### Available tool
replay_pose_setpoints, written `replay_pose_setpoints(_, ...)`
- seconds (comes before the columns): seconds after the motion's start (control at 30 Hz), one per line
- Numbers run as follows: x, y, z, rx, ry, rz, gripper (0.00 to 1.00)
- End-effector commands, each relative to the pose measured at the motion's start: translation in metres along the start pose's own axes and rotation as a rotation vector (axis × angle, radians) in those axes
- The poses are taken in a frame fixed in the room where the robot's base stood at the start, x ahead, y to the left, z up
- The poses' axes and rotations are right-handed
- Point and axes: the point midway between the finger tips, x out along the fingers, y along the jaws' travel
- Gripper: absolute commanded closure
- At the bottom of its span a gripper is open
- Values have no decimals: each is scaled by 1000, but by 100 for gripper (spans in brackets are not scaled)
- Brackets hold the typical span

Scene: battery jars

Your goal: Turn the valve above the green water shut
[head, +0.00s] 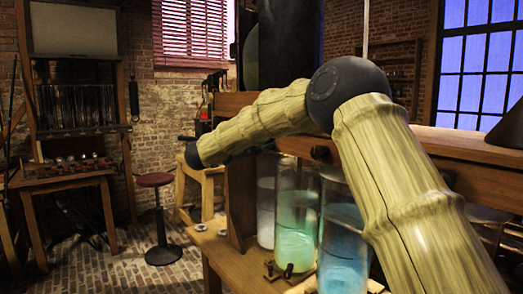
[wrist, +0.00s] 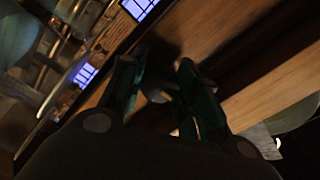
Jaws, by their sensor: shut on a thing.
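The jar of green water (head: 296,240) stands in the head view on a low wooden shelf, under a wooden beam. The beam above it is partly covered by my arm, and I cannot make out its valve there. In the wrist view my gripper (wrist: 162,76) has its two dark teal fingers on either side of a small, dim valve handle (wrist: 158,94), close to the wood. It is shut on this handle, whose turn angle is too dark to tell. The gripper is hidden in the head view.
A dark round knob (head: 320,152) sits on the beam right of the green jar's top. A jar of blue water (head: 343,255) stands right of the green one, a pale jar (head: 265,215) left. A red stool (head: 155,180) stands on the brick floor at left.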

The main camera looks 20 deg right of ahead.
Motion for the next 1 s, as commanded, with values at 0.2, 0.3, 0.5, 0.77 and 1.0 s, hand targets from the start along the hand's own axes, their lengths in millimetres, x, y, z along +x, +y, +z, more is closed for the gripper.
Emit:
replay_pose_setpoints(0.2, 0, 2, 1, 48, 3, 3, 92)
replay_pose_setpoints(0.3, 0, 2, 1, 57, 4, 4, 92)
replay_pose_setpoints(0.5, -1, 2, 1, 60, 4, 4, 92)
replay_pose_setpoints(0.77, -1, 2, 1, 60, 4, 4, 58)
replay_pose_setpoints(1.0, 0, 1, 0, 60, 4, 3, 58)
